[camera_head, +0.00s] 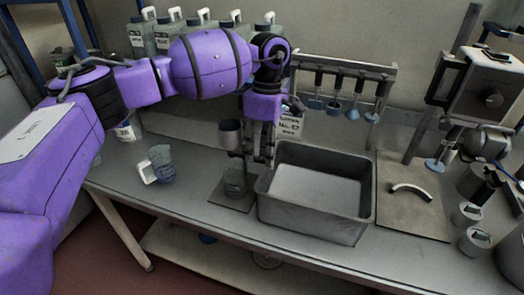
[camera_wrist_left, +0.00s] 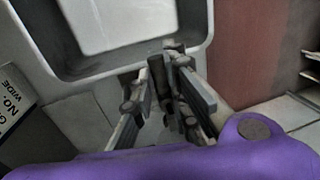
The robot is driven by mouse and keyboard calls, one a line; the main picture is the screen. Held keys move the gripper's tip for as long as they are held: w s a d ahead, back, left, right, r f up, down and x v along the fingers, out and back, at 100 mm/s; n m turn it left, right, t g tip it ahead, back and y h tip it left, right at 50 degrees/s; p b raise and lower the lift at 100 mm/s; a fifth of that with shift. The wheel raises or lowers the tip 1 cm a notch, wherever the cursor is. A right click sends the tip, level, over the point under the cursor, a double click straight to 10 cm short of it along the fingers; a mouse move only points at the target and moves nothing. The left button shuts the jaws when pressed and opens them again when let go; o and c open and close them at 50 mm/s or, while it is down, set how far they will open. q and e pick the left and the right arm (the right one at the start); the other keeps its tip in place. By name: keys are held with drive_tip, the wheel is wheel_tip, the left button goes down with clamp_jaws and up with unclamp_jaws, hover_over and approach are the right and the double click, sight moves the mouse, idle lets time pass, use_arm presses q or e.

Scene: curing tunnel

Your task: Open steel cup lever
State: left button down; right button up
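The steel cup (camera_head: 230,132) is held up on a thin stand with a dark base plate (camera_head: 218,197), left of the grey tub. My left gripper (camera_head: 263,156) points down just right of the cup and stand, by the tub's back left corner. In the left wrist view, its fingers (camera_wrist_left: 165,98) are apart, and a dark rod-like part (camera_wrist_left: 157,76), perhaps the lever, shows between or just past their tips. I cannot tell whether they touch it. My right gripper is not in view.
The grey tub (camera_head: 268,187) stands close to my left gripper; it also shows in the wrist view (camera_wrist_left: 75,68). A jug (camera_head: 160,163) stands left on the bench. A rack (camera_head: 345,68) of hanging tools is behind. A board with a curved handle (camera_head: 410,191) lies right.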

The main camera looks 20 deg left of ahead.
use_arm(q)
drive_tip(key=shift+w+n, duration=0.1)
drive_tip(key=shift+n, duration=0.2)
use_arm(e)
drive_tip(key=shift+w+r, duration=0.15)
use_arm(q)
drive_tip(key=w+n+p, duration=0.1)
drive_tip(key=n, duration=0.2)
drive_tip(key=w+a+n+h+p, duration=0.1)
drive_tip(key=n, duration=0.3)
drive_tip(key=w+a+n+t+p, duration=0.1)
drive_tip(key=n+p, duration=0.1)
drive_tip(key=n, duration=0.2)
drive_tip(key=shift+a+r+h, duration=0.1)
drive_tip(key=shift+a+h, duration=0.05)
drive_tip(key=shift+h, duration=0.25)
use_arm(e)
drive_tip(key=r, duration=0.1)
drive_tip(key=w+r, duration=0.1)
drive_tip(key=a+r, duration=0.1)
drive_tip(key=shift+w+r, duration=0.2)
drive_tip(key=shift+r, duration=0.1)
use_arm(q)
drive_tip(key=shift+w+a+n, duration=0.1)
drive_tip(key=shift+n, duration=0.2)
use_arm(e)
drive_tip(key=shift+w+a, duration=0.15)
use_arm(q)
drive_tip(key=c, duration=1.7)
unclamp_jaws()
